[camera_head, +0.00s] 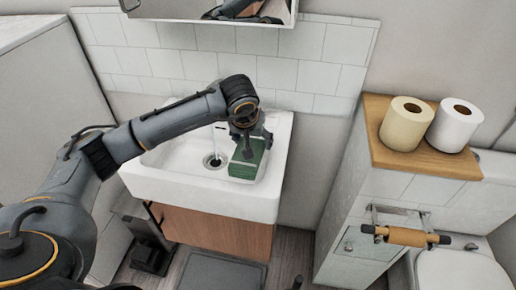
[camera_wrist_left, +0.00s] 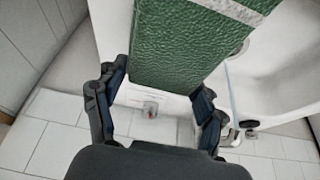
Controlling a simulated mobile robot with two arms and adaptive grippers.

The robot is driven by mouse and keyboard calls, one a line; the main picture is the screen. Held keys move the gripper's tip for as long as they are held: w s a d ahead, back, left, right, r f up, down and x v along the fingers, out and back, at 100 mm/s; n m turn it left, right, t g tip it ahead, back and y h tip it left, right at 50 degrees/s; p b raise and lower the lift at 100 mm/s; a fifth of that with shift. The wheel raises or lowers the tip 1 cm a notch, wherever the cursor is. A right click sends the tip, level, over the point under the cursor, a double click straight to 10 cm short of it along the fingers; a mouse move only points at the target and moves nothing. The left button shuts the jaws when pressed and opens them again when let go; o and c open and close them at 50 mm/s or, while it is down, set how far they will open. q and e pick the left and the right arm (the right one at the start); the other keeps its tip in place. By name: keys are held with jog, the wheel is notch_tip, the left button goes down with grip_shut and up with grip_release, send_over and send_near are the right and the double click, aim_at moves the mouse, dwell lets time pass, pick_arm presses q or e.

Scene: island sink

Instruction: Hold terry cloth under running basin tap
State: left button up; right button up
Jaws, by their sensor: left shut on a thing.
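A folded green terry cloth (camera_head: 247,162) with a pale stripe hangs over the right part of the white basin (camera_head: 150,182). My left gripper (camera_head: 250,146) is shut on it from above. In the left wrist view the cloth (camera_wrist_left: 185,45) sits between the two fingers of the gripper (camera_wrist_left: 160,90). A thin water stream (camera_head: 215,141) falls toward the drain (camera_head: 214,161), to the left of the cloth. In the left wrist view the stream (camera_wrist_left: 231,85) runs close beside the cloth; I cannot tell if they touch. The tap is mostly hidden behind my arm in the head view.
A tiled half-wall (camera_head: 342,205) with a wooden top (camera_head: 387,157) stands on the right. A mirror cabinet (camera_head: 200,9) hangs above the basin. A dark bin (camera_head: 150,252) stands below left.

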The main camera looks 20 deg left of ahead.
pick_arm(q)
jog(key=shift+w+a+f, duration=0.3)
jog(key=shift+a+f, duration=0.2)
jog(key=shift+f, duration=0.3)
jog(key=shift+w+a+f, duration=0.1)
jog(key=shift+a+f, duration=0.1)
jog(key=shift+a, duration=0.1)
jog(key=shift+w+a+f, duration=0.1)
jog(key=shift+a, duration=0.15)
jog(key=shift+w+a+f+b, duration=0.15)
jog(key=shift+a+b, duration=0.25)
jog(key=shift+a, duration=0.55)
jog(key=w+a+f+b, duration=0.1)
jog(key=a+f+b, duration=0.1)
jog(key=a, duration=0.9)
jog(key=shift+w+a+b, duration=0.25)
jog(key=shift+w+b, duration=0.05)
jog(key=shift+b, duration=0.2)
pick_arm(e)
jog(key=shift+s+d+f, duration=0.15)
jog(key=shift+f, duration=0.55)
jog(key=shift+s+d+f, duration=0.15)
jog(key=shift+d+f, duration=0.05)
jog(key=shift+f, duration=0.55)
jog(key=shift+s+d+f, duration=0.15)
jog(key=shift+f, duration=0.55)
pick_arm(q)
jog(key=shift+f, duration=0.1)
pick_arm(e)
jog(key=shift+a, duration=0.2)
